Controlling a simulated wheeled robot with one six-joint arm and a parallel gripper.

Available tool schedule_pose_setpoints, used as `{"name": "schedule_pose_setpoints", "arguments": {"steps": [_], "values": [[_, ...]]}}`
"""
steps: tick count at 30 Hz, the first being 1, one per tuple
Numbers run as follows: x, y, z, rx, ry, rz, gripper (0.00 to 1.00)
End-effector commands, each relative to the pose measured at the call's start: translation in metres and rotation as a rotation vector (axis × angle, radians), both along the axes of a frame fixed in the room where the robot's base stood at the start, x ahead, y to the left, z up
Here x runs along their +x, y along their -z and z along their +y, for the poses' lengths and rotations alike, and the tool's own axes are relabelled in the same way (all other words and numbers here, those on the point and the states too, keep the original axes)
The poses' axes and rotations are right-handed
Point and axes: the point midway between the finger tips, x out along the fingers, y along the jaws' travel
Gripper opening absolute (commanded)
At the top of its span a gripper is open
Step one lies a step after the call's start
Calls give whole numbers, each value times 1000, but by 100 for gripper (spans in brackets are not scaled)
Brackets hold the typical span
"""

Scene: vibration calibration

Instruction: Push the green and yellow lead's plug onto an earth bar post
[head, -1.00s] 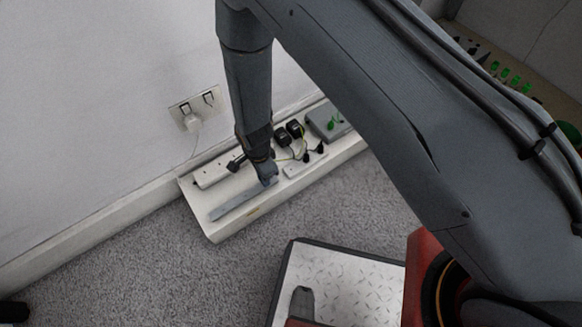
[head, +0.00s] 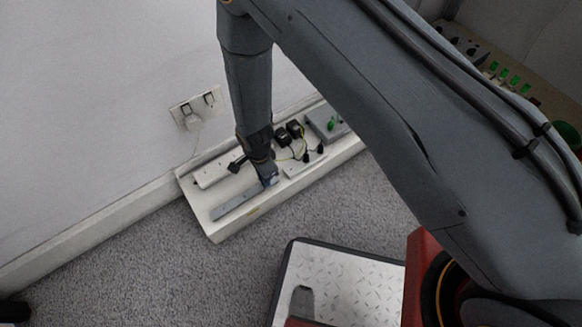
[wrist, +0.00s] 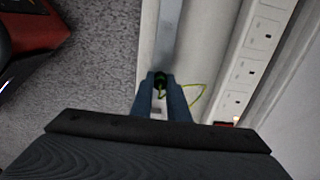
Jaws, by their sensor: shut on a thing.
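The earth bar (head: 236,204) is a long flat grey strip on the white board. It also shows in the wrist view (wrist: 169,35), running away from my gripper. My gripper (head: 269,181) is at the bar's near right end in the head view. In the wrist view my gripper (wrist: 160,88) is shut on the dark plug (wrist: 160,79), which shows some green at its top. The green and yellow lead (wrist: 203,95) loops out to the right of the fingers. I cannot tell whether the plug touches a post; the fingers hide the posts there.
A white socket strip (wrist: 257,45) lies beside the bar. Black adapters (head: 288,135) and a grey box (head: 326,122) with green parts stand farther right on the board (head: 222,230). A wall socket (head: 197,108) is behind. Grey carpet (head: 175,260) in front is clear.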

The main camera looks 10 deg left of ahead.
Motion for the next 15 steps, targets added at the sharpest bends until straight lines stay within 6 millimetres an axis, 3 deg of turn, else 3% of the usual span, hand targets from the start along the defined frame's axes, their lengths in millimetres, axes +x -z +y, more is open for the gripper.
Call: {"name": "schedule_pose_setpoints", "arguments": {"steps": [11,12,15], "values": [[0,2,-1,-1,1,1,0],[0,2,-1,-1,0,1,21],[0,2,0,-1,0,1,37]]}}
